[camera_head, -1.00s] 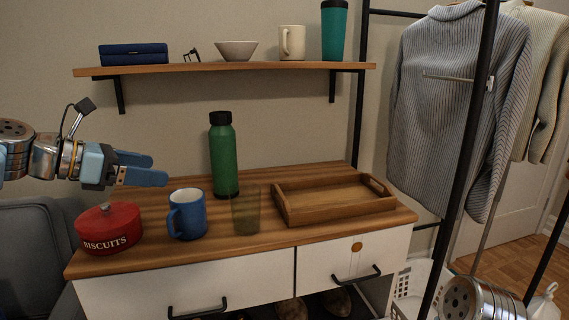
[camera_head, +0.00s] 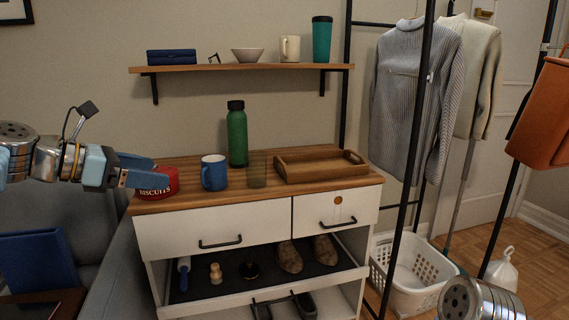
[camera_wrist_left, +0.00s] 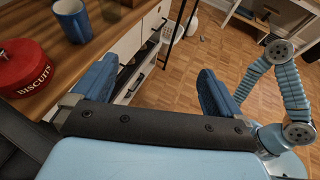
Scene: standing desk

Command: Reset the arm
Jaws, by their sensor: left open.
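My left gripper (camera_head: 136,171) comes in from the left of the head view, in front of the red biscuit tin (camera_head: 160,184), and hides part of it. In the left wrist view its two blue fingers (camera_wrist_left: 160,88) are spread apart with nothing between them. The tin also shows at the left of the wrist view (camera_wrist_left: 22,66), beside the blue mug (camera_wrist_left: 72,20). My right arm's round link shows at the bottom right of the head view; its gripper is out of frame.
The desk (camera_head: 210,196) holds the blue mug (camera_head: 214,174), a green bottle (camera_head: 237,135), a clear tumbler (camera_head: 257,170) and a wooden tray (camera_head: 318,178). A clothes rack (camera_head: 408,200) and a white basket (camera_head: 420,268) stand at the right. A grey armchair (camera_head: 95,240) is at the left.

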